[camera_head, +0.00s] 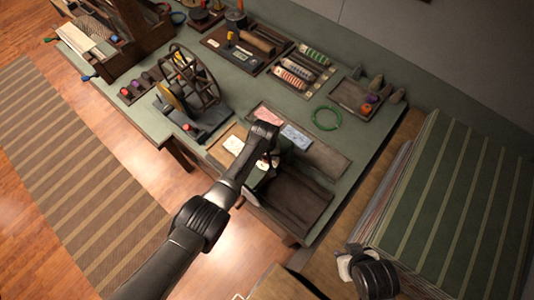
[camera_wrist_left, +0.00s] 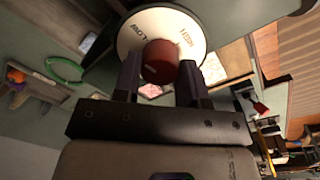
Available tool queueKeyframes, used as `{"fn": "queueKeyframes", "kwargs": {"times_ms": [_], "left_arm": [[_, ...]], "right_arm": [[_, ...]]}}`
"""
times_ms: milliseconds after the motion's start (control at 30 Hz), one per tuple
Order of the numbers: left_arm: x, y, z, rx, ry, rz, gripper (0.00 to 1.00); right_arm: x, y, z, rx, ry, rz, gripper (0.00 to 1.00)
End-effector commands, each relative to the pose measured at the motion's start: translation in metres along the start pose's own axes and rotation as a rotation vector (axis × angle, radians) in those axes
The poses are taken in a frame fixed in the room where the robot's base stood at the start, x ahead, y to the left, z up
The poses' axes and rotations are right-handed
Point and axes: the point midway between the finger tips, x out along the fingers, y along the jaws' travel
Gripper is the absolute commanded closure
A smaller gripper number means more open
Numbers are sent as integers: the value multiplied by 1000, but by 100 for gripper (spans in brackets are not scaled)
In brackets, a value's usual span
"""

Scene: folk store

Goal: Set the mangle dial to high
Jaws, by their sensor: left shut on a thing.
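The mangle dial shows in the left wrist view as a white disc (camera_wrist_left: 130,40) with a dark red knob (camera_wrist_left: 160,58) at its middle. The lettering is upside down there: HIGH is at the upper right, and a word that seems to be LOW is at the upper left. A short pale mark shows low on the knob's face; which setting it points to is unclear. My left gripper (camera_wrist_left: 160,80) is shut on the knob, one finger on each side. In the head view my left gripper (camera_head: 268,150) is at the table's front edge and mostly hides the dial.
The green table (camera_head: 235,90) carries a spoked wheel device (camera_head: 192,78), a green ring (camera_head: 327,118), a spool tray (camera_head: 300,72) and a small tray (camera_head: 355,97). A dark brown trough (camera_head: 297,200) lies right of my gripper. Striped green cloth (camera_head: 430,200) stands at the right.

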Motion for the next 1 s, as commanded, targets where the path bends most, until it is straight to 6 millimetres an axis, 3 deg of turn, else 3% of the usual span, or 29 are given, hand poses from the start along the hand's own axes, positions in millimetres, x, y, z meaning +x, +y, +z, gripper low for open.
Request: {"fn": "queueKeyframes", "kwargs": {"times_ms": [1000], "left_arm": [[0, 1, -1, 965, -44, 0, 85]], "right_arm": [[1, -1, 0, 3, 0, -2, 57]]}}
